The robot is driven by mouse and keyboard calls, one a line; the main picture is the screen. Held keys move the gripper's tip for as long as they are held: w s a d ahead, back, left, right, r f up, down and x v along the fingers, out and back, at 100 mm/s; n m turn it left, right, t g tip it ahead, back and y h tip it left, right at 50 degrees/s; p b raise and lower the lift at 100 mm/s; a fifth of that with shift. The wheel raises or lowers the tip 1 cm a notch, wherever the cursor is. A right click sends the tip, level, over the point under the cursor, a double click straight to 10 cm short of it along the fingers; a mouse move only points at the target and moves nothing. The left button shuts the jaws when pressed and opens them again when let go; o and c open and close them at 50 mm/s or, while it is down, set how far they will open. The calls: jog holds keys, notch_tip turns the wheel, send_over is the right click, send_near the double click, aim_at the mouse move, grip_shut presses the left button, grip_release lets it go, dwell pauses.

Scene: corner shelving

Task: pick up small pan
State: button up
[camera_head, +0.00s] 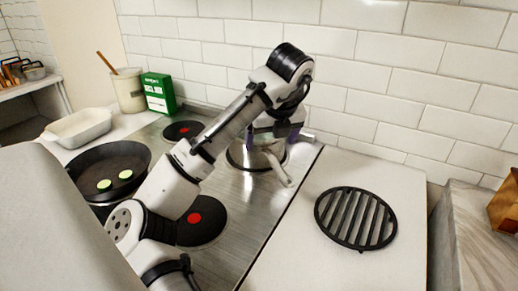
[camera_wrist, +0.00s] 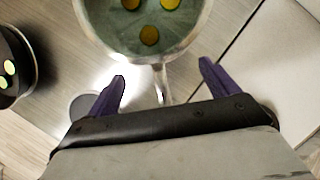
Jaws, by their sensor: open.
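The small pan is silver with a light handle. In the head view its body (camera_head: 240,157) sits on the back right of the cooktop, partly hidden by my arm, and its handle points toward the front right. In the wrist view the pan (camera_wrist: 140,42) is at the top, cut off by the frame edge, with several yellow round pieces inside. My gripper (camera_head: 272,134) is over the pan in the head view. In the wrist view its purple fingers (camera_wrist: 162,75) are open and apart, with the handle between them in the picture. Contact is not visible.
A black pan (camera_head: 118,158) with green slices sits left on the cooktop (camera_head: 232,210). A white baking dish (camera_head: 78,128), a crock (camera_head: 129,92) and a green box (camera_head: 159,94) stand behind it. A round black grate (camera_head: 356,217) lies on the right counter. A tiled wall is close behind.

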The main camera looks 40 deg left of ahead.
aim_at(267, 152)
jog(key=x, duration=0.3)
jog(key=p+x, duration=0.1)
jog(key=x, duration=0.1)
jog(key=shift+s+d+f, duration=0.1)
jog(key=shift+s+f, duration=0.15)
jog(key=shift+s, duration=0.05)
grip_shut()
jog(key=shift+r, duration=0.15)
